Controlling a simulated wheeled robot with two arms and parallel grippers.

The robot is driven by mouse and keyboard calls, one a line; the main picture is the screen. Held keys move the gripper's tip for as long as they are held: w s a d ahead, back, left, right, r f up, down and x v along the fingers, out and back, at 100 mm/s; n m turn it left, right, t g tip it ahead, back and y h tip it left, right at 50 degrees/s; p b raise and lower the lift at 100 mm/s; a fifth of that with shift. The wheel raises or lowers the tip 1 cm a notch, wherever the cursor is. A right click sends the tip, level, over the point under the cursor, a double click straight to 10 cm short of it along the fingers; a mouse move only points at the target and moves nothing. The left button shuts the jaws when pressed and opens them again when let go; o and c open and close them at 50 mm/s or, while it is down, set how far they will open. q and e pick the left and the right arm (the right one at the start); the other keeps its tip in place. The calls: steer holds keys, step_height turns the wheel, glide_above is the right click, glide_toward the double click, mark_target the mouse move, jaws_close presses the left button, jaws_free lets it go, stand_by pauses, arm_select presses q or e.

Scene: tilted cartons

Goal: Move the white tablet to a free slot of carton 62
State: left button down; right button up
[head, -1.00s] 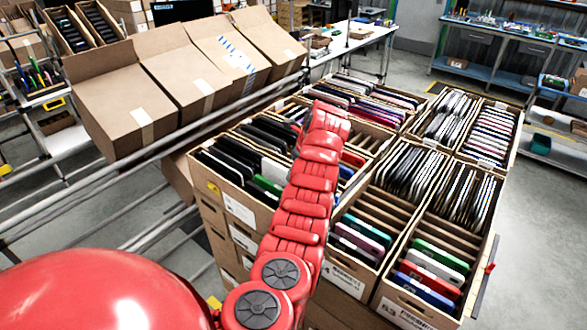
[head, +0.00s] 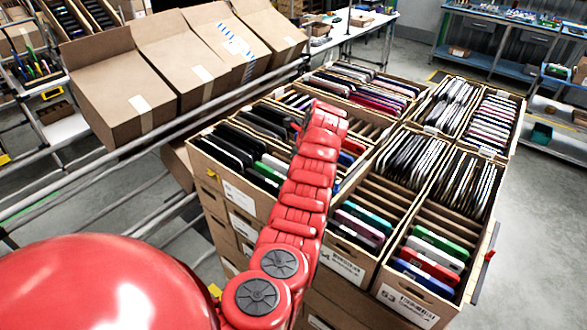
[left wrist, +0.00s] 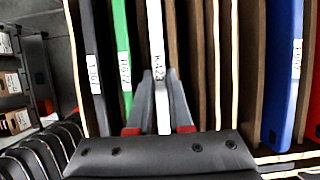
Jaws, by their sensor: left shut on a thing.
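The white tablet (left wrist: 155,30), with a K423 label, stands on edge between my left gripper's fingers (left wrist: 159,76) in the left wrist view. The gripper is shut on it. A green tablet (left wrist: 122,50) and a dark one are left of it; dividers are on its right. In the head view a white tablet (head: 277,164), probably the same one, shows beside my arm in the front left carton (head: 213,172). My left gripper is hidden there behind my red arm. I cannot tell whether the tablet is lifted. No label clearly reads 62. My right gripper is not in view.
The front middle carton (head: 345,262) and front right carton (head: 407,303) have empty slots between their front tablets and rear rows. A blue tablet (left wrist: 283,75) stands farther right in the wrist view. Empty brown cartons (head: 140,95) tilt on a rack at left.

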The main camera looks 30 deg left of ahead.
arm_select(q)
steer(key=shift+f, duration=0.2)
stand_by(1.0)
steer(key=c, duration=0.8)
jaws_free()
steer(key=shift+o, duration=0.2)
